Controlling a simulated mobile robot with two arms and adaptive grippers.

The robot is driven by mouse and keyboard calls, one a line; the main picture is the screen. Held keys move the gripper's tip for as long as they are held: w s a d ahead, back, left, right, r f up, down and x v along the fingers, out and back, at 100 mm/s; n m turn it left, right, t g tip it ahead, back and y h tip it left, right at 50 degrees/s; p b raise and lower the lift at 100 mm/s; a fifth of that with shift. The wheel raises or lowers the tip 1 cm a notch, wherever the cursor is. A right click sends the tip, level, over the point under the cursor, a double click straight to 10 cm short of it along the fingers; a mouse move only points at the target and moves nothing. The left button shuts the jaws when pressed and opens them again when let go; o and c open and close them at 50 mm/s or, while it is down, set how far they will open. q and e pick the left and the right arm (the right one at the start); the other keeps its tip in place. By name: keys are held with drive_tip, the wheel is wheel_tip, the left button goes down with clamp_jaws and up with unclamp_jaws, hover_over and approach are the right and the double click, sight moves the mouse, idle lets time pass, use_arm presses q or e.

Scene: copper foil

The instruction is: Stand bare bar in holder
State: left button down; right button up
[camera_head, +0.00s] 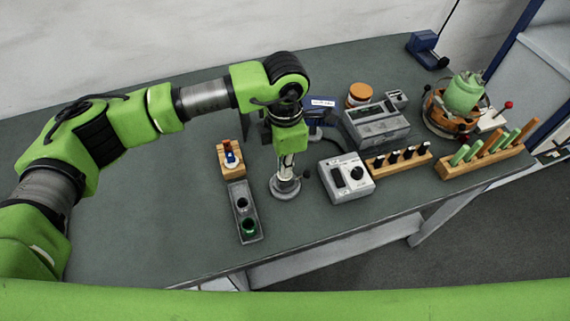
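My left arm comes in from the left and bends down over the table. My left gripper (286,180) points down beside a small white-grey instrument, over a round grey disc (286,191). Its fingers are too small and overlapped to tell whether they are open or shut, or hold anything. A wooden holder (484,163) at the right has several slanted bars in it, some green (461,155) and some brown (497,143). I cannot tell for certain which bar is the bare one. My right gripper is not in view.
The left tabletop is clear.

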use_arm(q)
drive_tip(key=shift+f, duration=0.15)
drive_tip(key=c, duration=2.2)
unclamp_jaws()
drive_tip(key=shift+o, duration=0.2)
wheel_tip(320, 180, up, 12)
drive_tip(key=shift+r, duration=0.1)
